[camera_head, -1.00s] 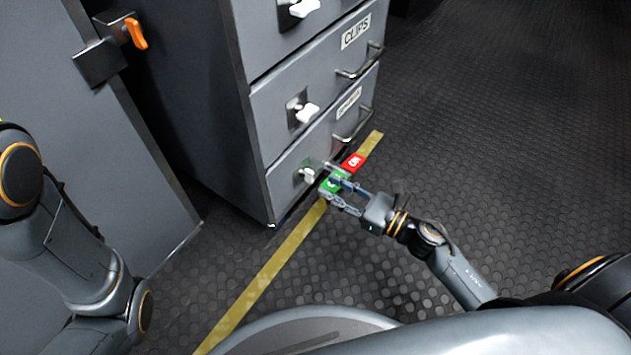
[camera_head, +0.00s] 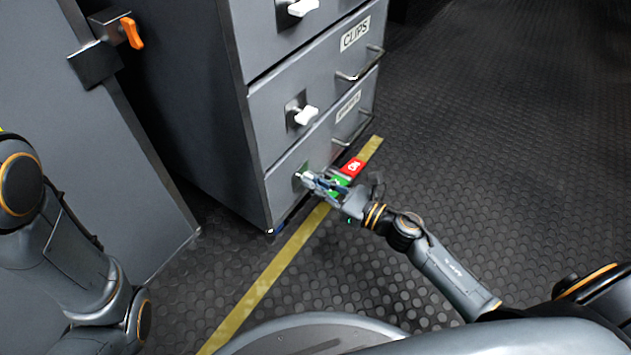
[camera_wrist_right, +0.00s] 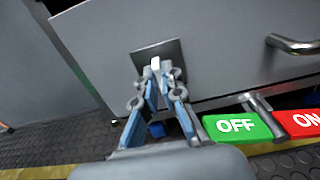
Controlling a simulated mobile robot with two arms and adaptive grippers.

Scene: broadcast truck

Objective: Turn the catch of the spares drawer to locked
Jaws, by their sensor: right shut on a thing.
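The spares drawer (camera_head: 285,195) is the bottom grey drawer of the cabinet and looks closed; its label (camera_head: 348,105) is hard to read. Its catch has a dark square plate and a small white handle (camera_wrist_right: 155,64), which stands about upright in the wrist view. My right gripper (camera_head: 305,178) reaches the catch from the front right. In the wrist view its blue-padded fingers (camera_wrist_right: 161,80) are shut on the white handle, and the fingertips hide its lower part. My left arm shows at the left edge of the head view, but its gripper is out of view.
A green OFF block (camera_wrist_right: 237,126) and a red ON block (camera_wrist_right: 305,122) sit low before the drawer, close to my right gripper. The drawer's bar handle (camera_head: 353,128) is to the right. Drawers above have white catches (camera_head: 305,115). A grey panel with an orange lever (camera_head: 132,33) stands left.

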